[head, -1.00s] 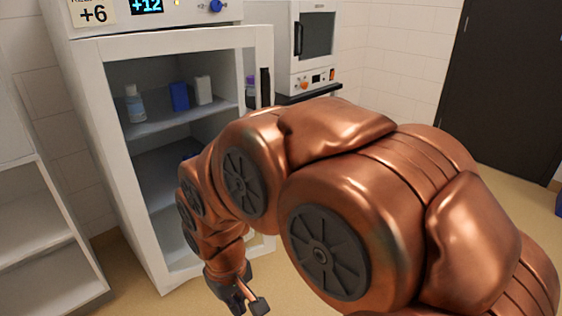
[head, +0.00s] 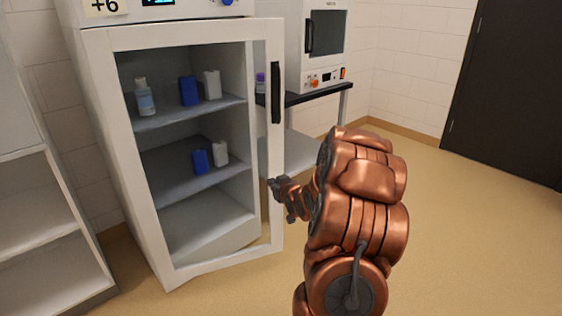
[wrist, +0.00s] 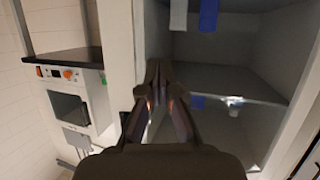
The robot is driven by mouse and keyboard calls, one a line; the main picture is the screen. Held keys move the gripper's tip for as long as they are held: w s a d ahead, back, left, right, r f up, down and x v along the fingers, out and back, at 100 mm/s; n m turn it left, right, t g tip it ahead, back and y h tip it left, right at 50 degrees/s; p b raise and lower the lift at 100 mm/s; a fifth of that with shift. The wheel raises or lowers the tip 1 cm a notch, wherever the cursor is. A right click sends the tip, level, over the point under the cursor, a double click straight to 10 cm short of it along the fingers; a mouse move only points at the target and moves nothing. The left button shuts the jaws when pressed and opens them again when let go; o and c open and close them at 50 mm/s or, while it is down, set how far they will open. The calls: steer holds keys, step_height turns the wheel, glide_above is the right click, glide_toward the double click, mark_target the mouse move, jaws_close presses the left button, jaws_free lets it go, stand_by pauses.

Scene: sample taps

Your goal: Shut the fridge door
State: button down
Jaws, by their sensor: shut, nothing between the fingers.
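The white fridge (head: 75,95) stands at the left in the head view. Its glass-paned door has a white frame (head: 130,195) and is ajar, with its right edge, bearing a dark vertical handle (head: 275,92), swung out from the cabinet. My gripper (head: 271,185) is shut and empty, by the door's right upright below the handle. In the wrist view the shut fingers (wrist: 155,75) point toward the fridge's opening; I cannot tell whether they touch the door.
Inside, a bottle (head: 145,97) and several small blue and white boxes stand on the shelves. A bench (head: 310,95) with a white oven (head: 325,45) is behind the door's edge. White shelving (head: 45,215) is at left. The floor (head: 460,220) at right is clear.

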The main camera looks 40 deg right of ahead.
steer(key=s+d+m+t+h, duration=0.1)
steer(key=s+d+t+h, duration=0.15)
steer(key=d, duration=0.55)
steer(key=b, duration=0.3)
glide_toward(278, 154)
steer(key=shift+t+y, duration=0.25)
steer(key=shift+t, duration=0.1)
steer(key=shift+d+f+x, duration=0.15)
steer(key=shift+f+x, duration=0.05)
steer(key=shift+x, duration=1.6)
steer(key=shift+d+f+x, duration=0.15)
steer(key=shift+x, duration=1.65)
